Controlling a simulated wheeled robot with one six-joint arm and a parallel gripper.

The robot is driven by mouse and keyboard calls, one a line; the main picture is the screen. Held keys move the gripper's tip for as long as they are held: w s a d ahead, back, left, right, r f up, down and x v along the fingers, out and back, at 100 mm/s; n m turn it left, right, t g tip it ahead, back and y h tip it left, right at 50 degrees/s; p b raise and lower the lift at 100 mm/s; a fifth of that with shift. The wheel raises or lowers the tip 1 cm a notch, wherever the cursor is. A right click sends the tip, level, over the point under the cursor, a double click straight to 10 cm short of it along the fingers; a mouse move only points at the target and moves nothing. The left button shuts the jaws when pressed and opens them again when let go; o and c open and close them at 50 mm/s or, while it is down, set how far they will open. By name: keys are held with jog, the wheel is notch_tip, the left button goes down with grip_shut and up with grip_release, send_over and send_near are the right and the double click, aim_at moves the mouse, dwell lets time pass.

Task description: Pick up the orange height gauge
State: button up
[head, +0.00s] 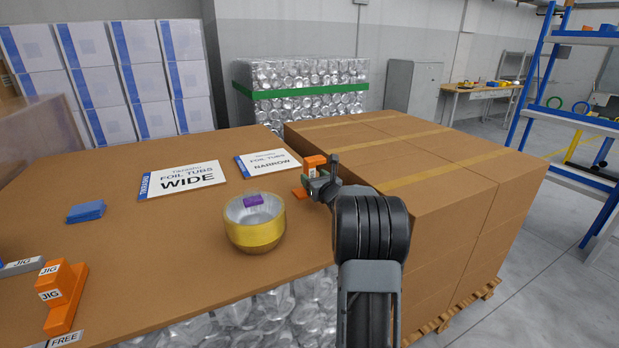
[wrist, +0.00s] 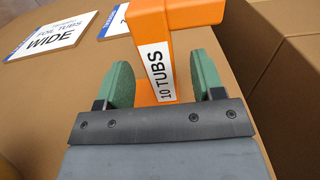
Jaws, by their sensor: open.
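The orange height gauge (head: 313,164) stands on the brown table near the stacked cartons. In the wrist view the gauge (wrist: 151,40) has an upright post with a white "10 TUBS" label and an arm reaching right at its top. My gripper (head: 319,183) is at the gauge and partly hides it in the head view. In the wrist view my gripper (wrist: 165,75) is open, with one green finger on each side of the post. A gap shows on both sides, wider on the right. The gauge's foot is mostly hidden.
A gold foil tub (head: 254,230) with a purple piece inside stands left of my arm. Cartons (head: 440,200) are stacked close on the right. "WIDE" (head: 182,178) and "NARROW" (head: 267,163) cards, a blue block (head: 86,212) and an orange jig (head: 64,296) lie on the table.

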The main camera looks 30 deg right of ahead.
aim_at(312, 175)
jog(key=w, duration=0.1)
jog(key=w+p, duration=0.1)
jog(key=w, duration=0.2)
jog(key=shift+d+r+p, duration=0.2)
jog(key=shift+r+p, duration=0.1)
jog(key=shift+p, duration=0.1)
jog(key=shift+w+d, duration=0.1)
jog(key=shift+w, duration=0.55)
jog(key=c, duration=1.1)
